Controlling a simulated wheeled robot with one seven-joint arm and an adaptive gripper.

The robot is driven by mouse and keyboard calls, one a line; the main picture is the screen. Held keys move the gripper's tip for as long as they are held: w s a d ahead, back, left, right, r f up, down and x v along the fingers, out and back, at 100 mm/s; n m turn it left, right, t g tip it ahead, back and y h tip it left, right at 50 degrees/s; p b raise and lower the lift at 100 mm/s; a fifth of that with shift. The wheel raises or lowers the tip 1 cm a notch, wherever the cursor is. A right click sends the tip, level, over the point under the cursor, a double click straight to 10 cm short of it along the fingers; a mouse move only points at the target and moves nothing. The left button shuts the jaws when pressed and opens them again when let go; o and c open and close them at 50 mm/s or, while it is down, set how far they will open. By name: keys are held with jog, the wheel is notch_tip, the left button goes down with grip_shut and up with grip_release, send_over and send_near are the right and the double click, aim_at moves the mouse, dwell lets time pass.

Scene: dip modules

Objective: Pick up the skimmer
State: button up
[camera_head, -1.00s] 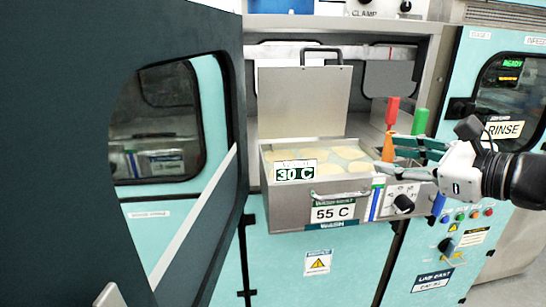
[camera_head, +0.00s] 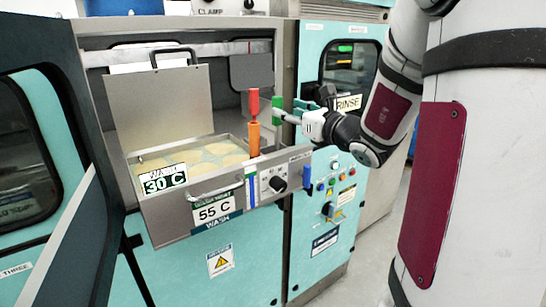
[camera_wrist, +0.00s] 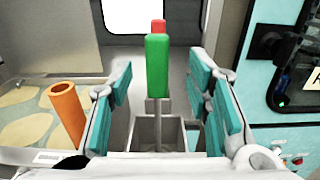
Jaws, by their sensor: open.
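Long-handled tools stand upright by the wash tank's right side; none shows a label, so I cannot tell by name which is the skimmer. One has a green handle (camera_head: 277,103) and a thin grey shaft; in the wrist view the green handle (camera_wrist: 157,65) stands between my fingers, its shaft reaching down into a square grey holder (camera_wrist: 158,128). A red handle (camera_head: 252,100) is behind it in the wrist view (camera_wrist: 158,25). My gripper (camera_wrist: 160,85) is open, teal pads either side of the green handle with gaps visible. The tool's lower end is hidden.
An orange tube (camera_wrist: 68,110) stands left of my left finger, close to it. The wash tank (camera_head: 190,212), marked 55 C, holds pale round shapes in liquid. Its raised lid (camera_head: 160,105) stands behind. A teal panel with a window (camera_wrist: 290,60) is at the right.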

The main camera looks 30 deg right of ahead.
aim_at(280, 108)
jog(key=shift+w+a+p, duration=0.2)
jog(key=shift+w+p, duration=0.35)
jog(key=shift+w, duration=2.1)
grip_shut()
